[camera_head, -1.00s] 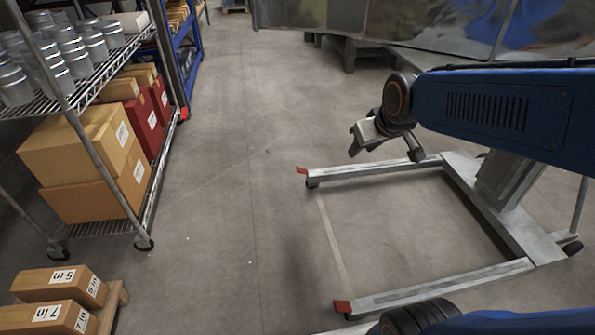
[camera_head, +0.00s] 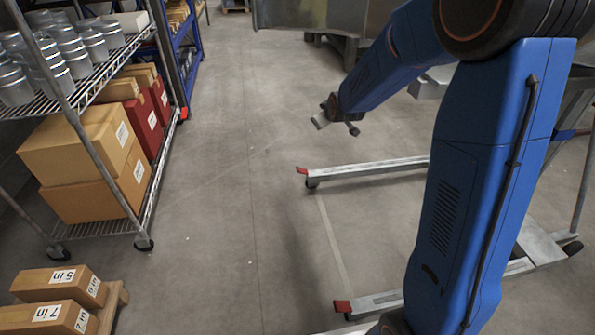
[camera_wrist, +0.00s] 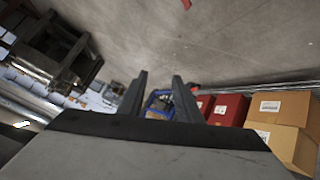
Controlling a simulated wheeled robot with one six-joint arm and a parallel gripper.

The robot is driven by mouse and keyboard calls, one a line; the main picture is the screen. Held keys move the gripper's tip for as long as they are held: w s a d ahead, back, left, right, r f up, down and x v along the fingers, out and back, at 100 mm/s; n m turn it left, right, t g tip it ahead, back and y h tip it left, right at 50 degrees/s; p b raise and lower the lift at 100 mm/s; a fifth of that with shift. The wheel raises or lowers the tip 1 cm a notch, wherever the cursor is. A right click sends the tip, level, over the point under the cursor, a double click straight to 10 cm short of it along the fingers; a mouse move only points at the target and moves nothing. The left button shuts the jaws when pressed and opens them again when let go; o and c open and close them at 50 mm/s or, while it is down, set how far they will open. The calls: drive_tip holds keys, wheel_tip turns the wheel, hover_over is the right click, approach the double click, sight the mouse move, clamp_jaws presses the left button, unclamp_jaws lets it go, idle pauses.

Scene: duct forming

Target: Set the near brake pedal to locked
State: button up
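The near brake pedal (camera_head: 343,306) is a small red tab on the front end of the near leg of a grey wheeled frame (camera_head: 375,300). I cannot tell from its tilt whether it is up or down. A matching far red pedal (camera_head: 301,170) sits at the end of the far leg. My gripper (camera_head: 336,127) is in the air, beyond the far pedal in the picture and well away from the near pedal. In the wrist view its two fingers (camera_wrist: 160,76) stand apart with nothing between them. My blue arm hides much of the frame.
A wire shelf (camera_head: 95,232) with cans and boxes stands at the left. Labelled boxes (camera_head: 60,283) lie on a low wooden stand at the lower left. A metal structure (camera_head: 310,14) is at the back. The floor between the shelf and the frame is clear.

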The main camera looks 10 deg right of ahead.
sight(298, 168)
drive_tip(key=w+a+f+n+t, duration=0.1)
drive_tip(key=w+f+n+t, duration=0.1)
drive_tip(key=w+f, duration=0.85)
drive_tip(key=w+a+f+n+t, duration=0.15)
drive_tip(key=w+f, duration=0.55)
drive_tip(key=f, duration=0.7)
drive_tip(key=s+f+n+t, duration=0.2)
drive_tip(key=f, duration=1.1)
drive_tip(key=s+f+n+t, duration=0.2)
drive_tip(key=f, duration=1.2)
drive_tip(key=w, duration=1.7)
drive_tip(key=shift+w+a+r, duration=0.1)
drive_tip(key=shift+w+a, duration=0.2)
clamp_jaws()
